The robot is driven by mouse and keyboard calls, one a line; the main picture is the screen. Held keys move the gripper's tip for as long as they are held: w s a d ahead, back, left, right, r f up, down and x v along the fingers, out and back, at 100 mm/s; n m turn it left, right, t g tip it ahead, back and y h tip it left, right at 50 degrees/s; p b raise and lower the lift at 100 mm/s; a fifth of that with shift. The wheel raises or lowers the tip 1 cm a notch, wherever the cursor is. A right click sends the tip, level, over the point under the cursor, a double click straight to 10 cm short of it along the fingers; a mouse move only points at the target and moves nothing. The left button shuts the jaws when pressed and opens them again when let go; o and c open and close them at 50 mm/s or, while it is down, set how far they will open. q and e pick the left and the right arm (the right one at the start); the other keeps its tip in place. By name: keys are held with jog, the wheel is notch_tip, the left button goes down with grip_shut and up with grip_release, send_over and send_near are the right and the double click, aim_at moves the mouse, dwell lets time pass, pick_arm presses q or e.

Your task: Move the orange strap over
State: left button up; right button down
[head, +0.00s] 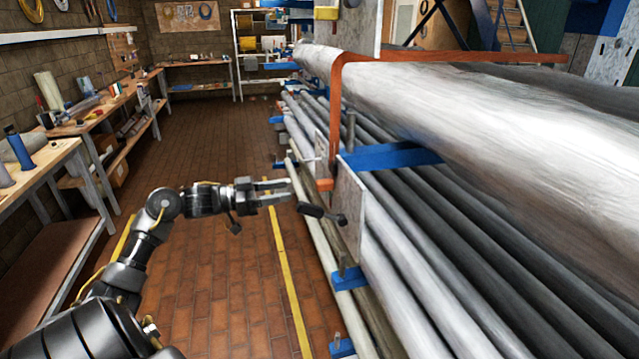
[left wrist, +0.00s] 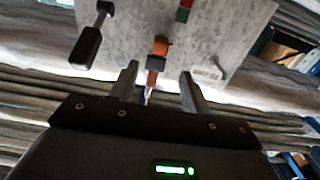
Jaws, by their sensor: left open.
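The orange strap (head: 450,56) lies across the top of the large pale mast (head: 440,100) and hangs down its near left side to a grey metal plate (head: 352,210). In the left wrist view the strap's lower end (left wrist: 160,46) shows in front of the plate (left wrist: 200,40), with a dark block below it. My left gripper (head: 289,189) is open and empty, just left of the hanging end. In the left wrist view the strap end appears between and beyond the two fingertips (left wrist: 158,76), apart from them. My right gripper is not in view.
A black-handled lever (head: 318,213) sticks out from the plate, close below my left gripper; it also shows in the left wrist view (left wrist: 88,47). Several long pipes lie on blue rack arms (head: 390,156) under the mast. The brick floor (head: 210,270) left of the rack is clear.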

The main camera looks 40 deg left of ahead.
aim_at(316, 186)
pick_arm(q)
jog(key=p+x, duration=0.3)
jog(key=x, duration=0.6)
jog(key=shift+w+d+r, duration=0.1)
jog(key=shift+w, duration=0.1)
jog(key=shift+w+d, duration=0.2)
jog(key=shift+w, duration=0.2)
jog(key=shift+c, duration=0.2)
grip_shut()
